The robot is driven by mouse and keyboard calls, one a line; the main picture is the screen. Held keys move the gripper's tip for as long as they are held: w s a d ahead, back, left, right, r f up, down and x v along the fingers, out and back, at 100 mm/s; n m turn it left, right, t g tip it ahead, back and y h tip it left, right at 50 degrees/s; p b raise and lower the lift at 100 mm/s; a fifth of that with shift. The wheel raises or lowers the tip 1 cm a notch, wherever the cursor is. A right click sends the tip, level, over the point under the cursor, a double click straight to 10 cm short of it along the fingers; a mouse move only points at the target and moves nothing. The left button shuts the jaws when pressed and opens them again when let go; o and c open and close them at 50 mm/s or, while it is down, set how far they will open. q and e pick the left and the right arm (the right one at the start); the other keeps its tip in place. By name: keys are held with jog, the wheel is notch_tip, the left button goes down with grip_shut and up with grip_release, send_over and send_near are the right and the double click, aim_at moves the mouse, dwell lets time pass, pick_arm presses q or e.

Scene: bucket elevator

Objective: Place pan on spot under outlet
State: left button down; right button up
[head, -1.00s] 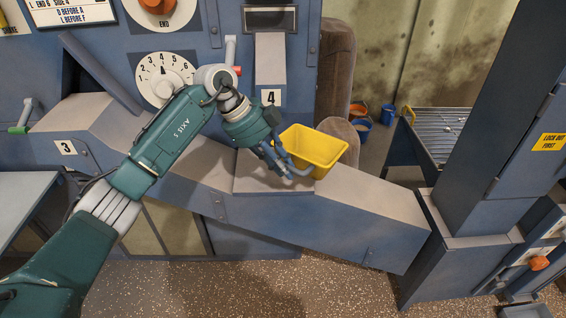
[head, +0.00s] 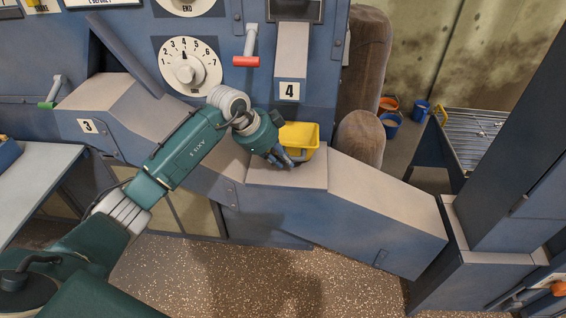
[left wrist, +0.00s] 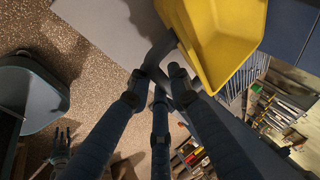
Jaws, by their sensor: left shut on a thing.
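The yellow pan (head: 300,136) is upright at the level ledge (head: 305,178) in front of and below the outlet chute marked 4 (head: 292,55). I cannot tell whether its base touches the ledge. My left gripper (head: 288,160) is at the pan's near left side, its fingers shut on the pan's handle. In the left wrist view the pan (left wrist: 215,40) fills the top, with the gripper's fingers (left wrist: 165,78) closed around the grey handle. The gripper hides part of the pan's lower left side.
Sloping blue-grey casing runs down both sides of the ledge. A brown padded shape (head: 361,138) stands just right of the pan. A red-handled lever (head: 247,60) hangs left of the chute. Orange and blue buckets (head: 391,120) and a grated table (head: 475,135) stand behind right.

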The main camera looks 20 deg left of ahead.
pick_arm(q)
notch_tip(320, 180, down, 2)
jog(key=shift+f, duration=0.1)
pick_arm(e)
jog(key=shift+w+r, duration=0.3)
jog(key=shift+w, duration=0.05)
pick_arm(q)
jog(key=c, duration=1.7)
grip_release()
jog(key=shift+s+f, duration=0.1)
jog(key=shift+c, duration=0.2)
jog(key=shift+o, duration=0.8)
pick_arm(e)
jog(key=shift+d, duration=0.35)
pick_arm(q)
jog(key=b+v, duration=0.1)
jog(key=v, duration=1.1)
jog(key=shift+b, duration=0.35)
pick_arm(e)
jog(key=shift+a+f, duration=0.2)
jog(key=shift+f, duration=0.8)
